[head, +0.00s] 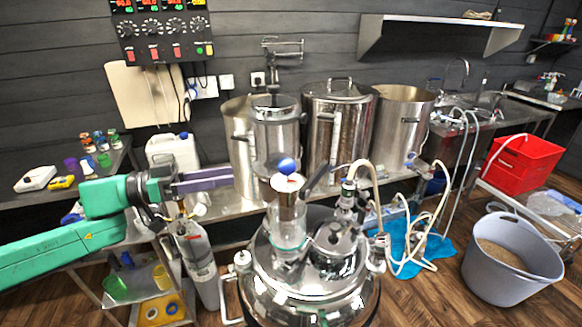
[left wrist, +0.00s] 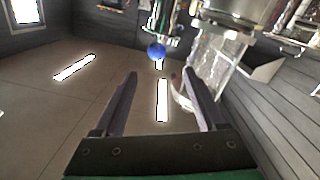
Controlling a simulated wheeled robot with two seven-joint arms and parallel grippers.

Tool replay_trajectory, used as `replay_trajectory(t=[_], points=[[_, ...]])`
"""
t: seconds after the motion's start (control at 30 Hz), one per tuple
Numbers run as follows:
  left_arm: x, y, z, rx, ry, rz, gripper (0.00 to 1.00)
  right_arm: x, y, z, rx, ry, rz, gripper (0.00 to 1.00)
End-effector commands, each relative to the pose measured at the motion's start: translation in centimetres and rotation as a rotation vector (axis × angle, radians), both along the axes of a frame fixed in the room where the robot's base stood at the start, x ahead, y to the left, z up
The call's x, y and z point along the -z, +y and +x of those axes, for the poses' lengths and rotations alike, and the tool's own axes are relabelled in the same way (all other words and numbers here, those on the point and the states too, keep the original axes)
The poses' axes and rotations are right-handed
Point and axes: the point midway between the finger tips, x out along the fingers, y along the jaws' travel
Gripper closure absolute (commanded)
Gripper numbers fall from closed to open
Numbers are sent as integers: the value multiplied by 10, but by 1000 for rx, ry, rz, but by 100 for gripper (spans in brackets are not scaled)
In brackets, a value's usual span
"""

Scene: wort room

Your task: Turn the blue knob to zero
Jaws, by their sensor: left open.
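The blue knob (head: 286,165) is a small round ball above a white disc-like piece (head: 287,182) on the steel and glass column of the vessel in the middle of the head view. It also shows in the left wrist view (left wrist: 156,50), ahead of the fingertips and between their lines. My left gripper (head: 231,180) is to the left of the knob and apart from it. In the left wrist view its two dark fingers (left wrist: 146,74) are open with nothing between them. Any scale marks by the knob are too small to read. My right gripper is not in view.
A round steel vessel (head: 305,285) stands under the knob, with a dark lever (head: 318,181) close to the knob's right. Tall steel pots (head: 338,130) stand behind. A grey gas cylinder (head: 197,258) stands below my left gripper. A grey bucket (head: 512,262) is at the right.

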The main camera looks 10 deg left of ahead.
Motion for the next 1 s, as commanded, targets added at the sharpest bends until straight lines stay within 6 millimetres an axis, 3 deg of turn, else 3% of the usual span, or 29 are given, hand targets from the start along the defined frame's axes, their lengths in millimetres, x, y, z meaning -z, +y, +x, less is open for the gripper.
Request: replay_trajectory(t=[0.2,0.5,0.63,0.9,1.0], points=[[-11,-44,23,7,-4,-7,26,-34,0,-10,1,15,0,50],[-7,-109,60,3,-4,0,26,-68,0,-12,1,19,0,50],[-2,-121,67,2,-2,2,26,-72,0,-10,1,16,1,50],[1,-123,68,1,-3,4,26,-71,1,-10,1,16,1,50],[0,-123,68,2,-4,4,65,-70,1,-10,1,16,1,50]])
